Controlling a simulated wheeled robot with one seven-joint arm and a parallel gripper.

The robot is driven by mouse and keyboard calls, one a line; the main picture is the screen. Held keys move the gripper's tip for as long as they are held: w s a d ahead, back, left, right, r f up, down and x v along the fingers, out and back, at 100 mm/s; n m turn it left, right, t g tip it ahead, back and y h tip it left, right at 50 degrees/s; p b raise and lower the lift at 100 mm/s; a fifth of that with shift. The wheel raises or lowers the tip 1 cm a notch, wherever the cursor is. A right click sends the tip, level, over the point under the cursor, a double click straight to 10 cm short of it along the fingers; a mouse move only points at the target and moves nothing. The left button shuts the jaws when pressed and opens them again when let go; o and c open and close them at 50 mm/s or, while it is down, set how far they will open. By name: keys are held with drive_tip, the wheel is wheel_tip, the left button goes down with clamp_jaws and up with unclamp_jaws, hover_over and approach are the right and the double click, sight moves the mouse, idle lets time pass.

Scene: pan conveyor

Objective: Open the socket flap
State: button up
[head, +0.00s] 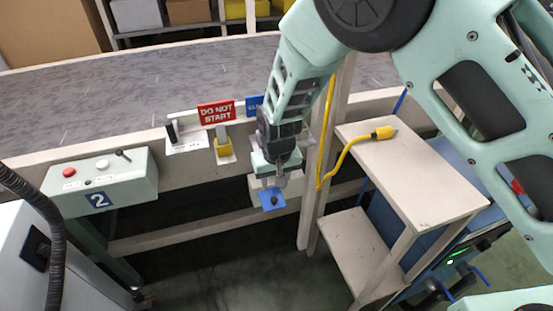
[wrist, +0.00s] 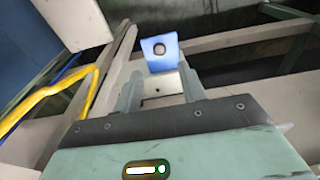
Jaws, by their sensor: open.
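The socket flap is a blue square piece (head: 271,199) at the front of a pale box (head: 292,190) on the conveyor's side. In the wrist view the flap (wrist: 171,64) shows a round dark knob or hole and lies just beyond my fingertips. I see nothing held. My gripper hides part of the box in the head view. Whether the fingers touch the flap, I cannot tell.
A yellow plug (head: 384,133) lies on a pale stand (head: 425,165) to the right, its yellow cable (head: 340,165) running past a post (head: 312,215). A red "DO NOT START" sign (head: 216,111) and control box (head: 100,180) are left. Open floor lies below.

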wheel_tip(320, 180, up, 9)
drive_tip(key=s, duration=0.1)
drive_tip(key=shift+d+f, duration=0.15)
drive_tip(key=shift+f, duration=0.05)
drive_tip(key=s+d+r+n+g+y+p, duration=0.1)
drive_tip(key=s+d+r+p, duration=0.15)
drive_tip(key=s+r, duration=0.5)
drive_tip(key=s+d+r+n+g+p, duration=0.1)
drive_tip(key=s+d+r+p, duration=0.1)
drive_tip(key=s+r+p, duration=0.35)
drive_tip(key=s+d+r+n+p, duration=0.1)
drive_tip(key=s+d+r, duration=0.3)
drive_tip(key=s, duration=0.2)
drive_tip(key=s+d+r+n, duration=0.1)
drive_tip(key=s+d+r, duration=0.3)
drive_tip(key=s, duration=0.3)
drive_tip(key=shift+s+r+t+h+p, duration=0.15)
drive_tip(key=shift+r+t+h+p, duration=0.15)
drive_tip(key=shift+r+h+p, duration=0.15)
idle(0.5)
